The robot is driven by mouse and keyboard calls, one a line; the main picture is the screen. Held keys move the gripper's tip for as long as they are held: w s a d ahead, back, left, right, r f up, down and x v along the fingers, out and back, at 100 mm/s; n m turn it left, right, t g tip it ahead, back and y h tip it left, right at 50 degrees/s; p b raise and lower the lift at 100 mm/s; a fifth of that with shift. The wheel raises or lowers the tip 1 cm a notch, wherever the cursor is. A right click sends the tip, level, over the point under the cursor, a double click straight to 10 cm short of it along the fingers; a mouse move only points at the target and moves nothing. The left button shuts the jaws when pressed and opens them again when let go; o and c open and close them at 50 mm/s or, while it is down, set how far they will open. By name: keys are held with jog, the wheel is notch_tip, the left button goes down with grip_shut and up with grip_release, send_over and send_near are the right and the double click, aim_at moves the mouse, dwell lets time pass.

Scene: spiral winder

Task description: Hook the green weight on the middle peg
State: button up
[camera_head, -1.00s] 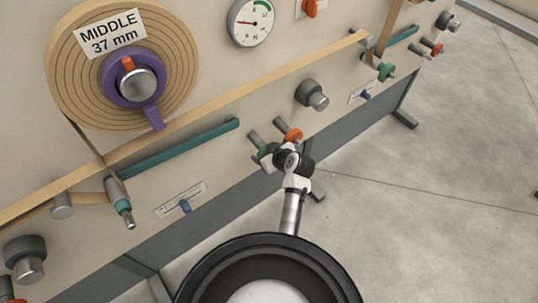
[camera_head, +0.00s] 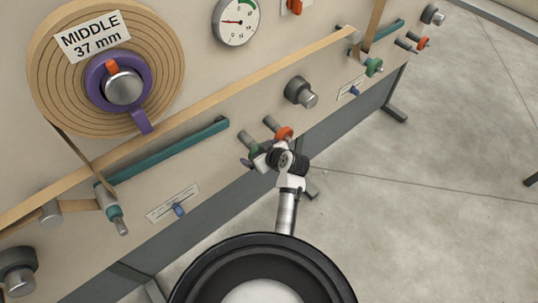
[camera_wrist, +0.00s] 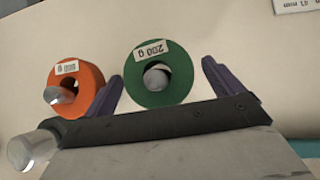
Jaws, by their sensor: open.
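The green weight (camera_wrist: 171,94), a ring labelled 200 g, hangs on a grey peg in the wrist view. My gripper (camera_wrist: 162,73) is open, with one purple finger on each side of the green weight's lower part. In the head view, my gripper (camera_head: 256,160) is at the panel and hides much of the green weight (camera_head: 255,151). A teal arm (camera_head: 170,150) below the MIDDLE spool (camera_head: 55,80) carries a roller with a grey peg end (camera_head: 122,227), which is empty. I cannot tell for sure that this is the middle peg.
An orange weight (camera_wrist: 74,92) hangs on its own peg just left of the green one in the wrist view, close to my left finger. A knob (camera_head: 300,92) and a scale with a blue pointer (camera_head: 179,209) project from the panel. Open floor lies to the right.

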jog(key=b+v, duration=0.1)
jog(key=v, duration=1.1)
jog(key=shift+s+b, duration=0.2)
jog(key=shift+b, duration=0.15)
jog(key=shift+r, duration=0.15)
